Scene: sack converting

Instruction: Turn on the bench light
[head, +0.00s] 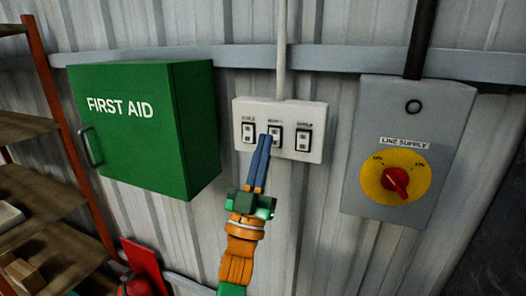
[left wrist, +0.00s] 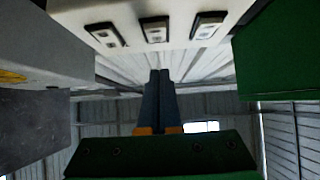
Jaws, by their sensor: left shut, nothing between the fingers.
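A white switch panel (head: 240,108) with three rocker switches is fixed to the wall in the middle of the head view. Small labels stand above the switches; the middle one (head: 275,131) seems to read "BENCH", though it is blurred. My left gripper (head: 266,140) is shut and empty, its blue fingertips at the lower left part of the middle switch. I cannot tell if they touch it. In the left wrist view the panel (left wrist: 185,40) is at the top, with the shut fingers (left wrist: 160,75) below the middle switch (left wrist: 155,30). My right gripper is not in view.
A green first aid box (head: 140,140) juts from the wall to the left. A grey line supply box (head: 400,125) with a red knob on a yellow disc is to the right. Wooden shelves (head: 25,128) stand at the far left. A conduit (head: 281,50) rises from the panel.

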